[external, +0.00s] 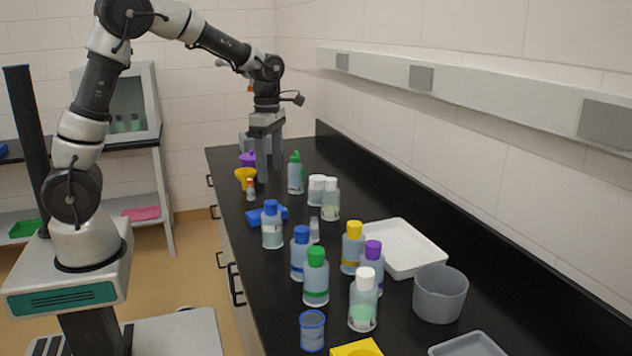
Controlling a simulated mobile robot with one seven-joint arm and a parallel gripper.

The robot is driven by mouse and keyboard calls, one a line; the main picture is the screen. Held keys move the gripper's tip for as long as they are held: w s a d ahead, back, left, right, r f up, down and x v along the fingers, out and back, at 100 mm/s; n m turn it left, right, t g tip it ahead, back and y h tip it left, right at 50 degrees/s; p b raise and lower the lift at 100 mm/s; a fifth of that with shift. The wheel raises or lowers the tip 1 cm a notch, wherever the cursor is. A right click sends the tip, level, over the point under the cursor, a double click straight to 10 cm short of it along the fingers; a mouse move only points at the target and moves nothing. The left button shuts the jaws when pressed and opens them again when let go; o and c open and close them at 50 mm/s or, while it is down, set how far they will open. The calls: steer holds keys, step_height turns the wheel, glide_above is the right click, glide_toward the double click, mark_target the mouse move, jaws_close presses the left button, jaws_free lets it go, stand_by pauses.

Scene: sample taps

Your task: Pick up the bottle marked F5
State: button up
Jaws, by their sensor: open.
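My gripper (269,163) points down over the far part of the black bench. It is open, and nothing shows between its fingers. Several capped bottles stand upright nearer the camera. They include a blue-capped one (272,228), another blue-capped one (300,256), a green-capped one (316,280), a yellow-capped one (352,250), a purple-capped one (374,269) and a white-capped one (363,305). Two white-capped bottles (331,202) and a green-topped bottle (296,176) stand closer to my gripper. No marking is legible, so I cannot tell which bottle is F5.
A white tray (418,262) and a grey tub (440,300) stand right of the bottles. A blue-rimmed cup (312,333) stands in front. The wall rail (480,90) runs along the right.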

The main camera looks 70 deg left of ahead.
glide_toward(271, 215)
steer(key=f, duration=0.1)
steer(key=a+f, duration=0.1)
steer(key=f, duration=0.3)
steer(key=shift+w+a+f, duration=0.15)
steer(key=shift+w+a, duration=0.2)
steer(key=shift+a, duration=0.05)
step_height(271, 215, down, 6)
steer(key=shift+s+d+r, duration=0.15)
steer(key=shift+r, duration=0.05)
steer(key=c, duration=1.3)
